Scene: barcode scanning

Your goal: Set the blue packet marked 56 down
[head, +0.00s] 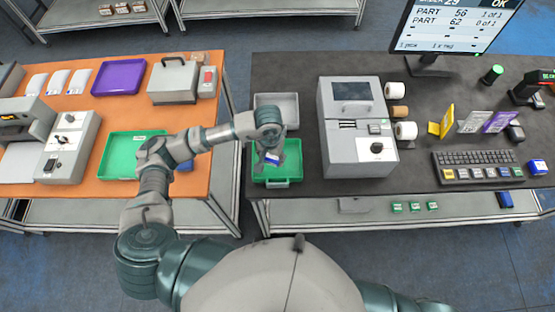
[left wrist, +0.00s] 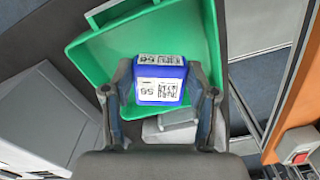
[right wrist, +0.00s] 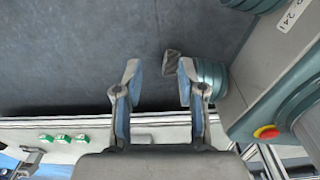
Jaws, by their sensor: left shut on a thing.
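My left gripper (head: 270,150) is over the green tray (head: 259,174) at the left front of the dark table. It is shut on the blue packet (left wrist: 160,92), which has white labels with a printed code and a number that appears upside down as 56. The packet (head: 272,160) is small and partly hidden by the gripper in the head view. In the left wrist view the tray (left wrist: 205,30) lies behind and below the packet; I cannot tell whether they touch. My right gripper (right wrist: 158,80) is open and empty above the floor.
A grey machine (head: 352,148) stands right of the tray, and a grey bin (head: 288,104) lies behind it. A keyboard (head: 478,167) and a monitor (head: 455,28) are further right. The orange table (head: 200,150) is left, across a gap.

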